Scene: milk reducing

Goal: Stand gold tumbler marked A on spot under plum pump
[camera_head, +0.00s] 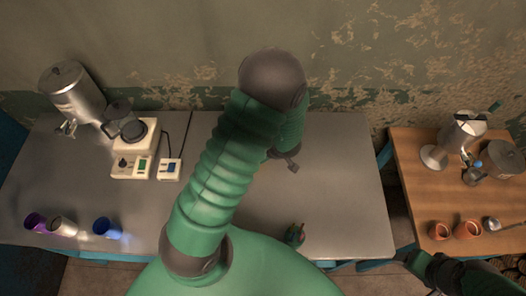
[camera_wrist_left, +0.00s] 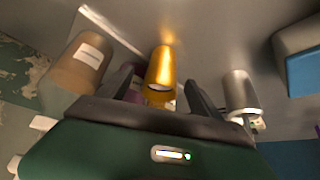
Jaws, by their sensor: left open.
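The gold tumbler (camera_wrist_left: 161,72) shows in the left wrist view, between the two dark fingers of my left gripper (camera_wrist_left: 156,84). The fingers are open on either side of it, and I cannot tell whether they touch it. No letter A shows on its visible side. A plum-coloured shape (camera_wrist_left: 132,92), partly hidden, lies just left of the tumbler; I cannot tell if it is the plum pump. In the head view my green left arm hides the middle of the table, the tumbler and the left gripper.
The grey table (camera_head: 350,205) holds a silver urn (camera_head: 72,92), a cream appliance (camera_head: 135,160) and purple (camera_head: 35,222), white (camera_head: 64,227) and blue (camera_head: 103,227) cups. A wooden table (camera_head: 410,165) stands right. A brown labelled canister (camera_wrist_left: 75,72) and silver cylinder (camera_wrist_left: 240,92) flank my left gripper.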

